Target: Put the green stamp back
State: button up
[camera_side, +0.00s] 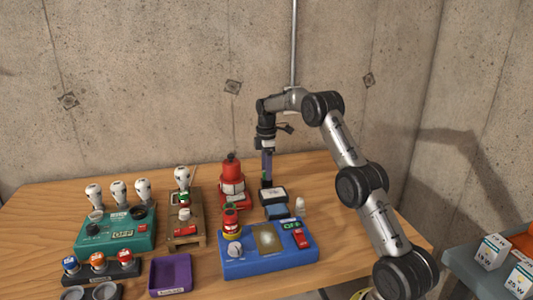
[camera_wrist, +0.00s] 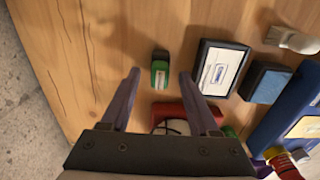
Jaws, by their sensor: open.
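The green stamp (camera_wrist: 160,72), a small block with a green body, a pale label and a black end, is on the wooden table in the wrist view. My gripper (camera_wrist: 159,73) is open and empty, its two purple-grey fingers to the left and right of the stamp in the picture, with a gap on each side. I cannot tell how far above the stamp the fingertips are. In the side view my gripper (camera_side: 266,183) points straight down at the back of the table, and the stamp cannot be clearly made out there.
A black-framed pad with a white label (camera_wrist: 219,68) lies right of the stamp, beside a blue pad (camera_wrist: 265,83). A red device (camera_side: 232,188) stands close to my gripper. A blue panel (camera_side: 268,265), a teal panel (camera_side: 115,228) and a purple tray (camera_side: 171,272) are nearer the front.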

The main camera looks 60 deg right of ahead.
notch_tip(320, 180, up, 10)
jog(key=s+a+r+m+t, duration=0.1)
jog(key=s+a+r, duration=0.2)
jog(key=a+r, duration=0.3)
jog(key=s+a+r+m+t, duration=0.1)
jog(key=s+a+r+m, duration=0.2)
jog(key=a, duration=0.6)
jog(key=s+a+r+m+t, duration=0.1)
jog(key=s+a+m+t, duration=0.15)
jog(key=s+a, duration=1.3)
jog(key=s+a+f+m+t, duration=0.1)
jog(key=s+f+m, duration=0.1)
jog(key=s+f, duration=0.4)
jog(key=s, duration=0.4)
jog(key=shift+a, duration=0.15)
jog(key=shift+s+m, duration=0.1)
jog(key=shift+m, duration=0.15)
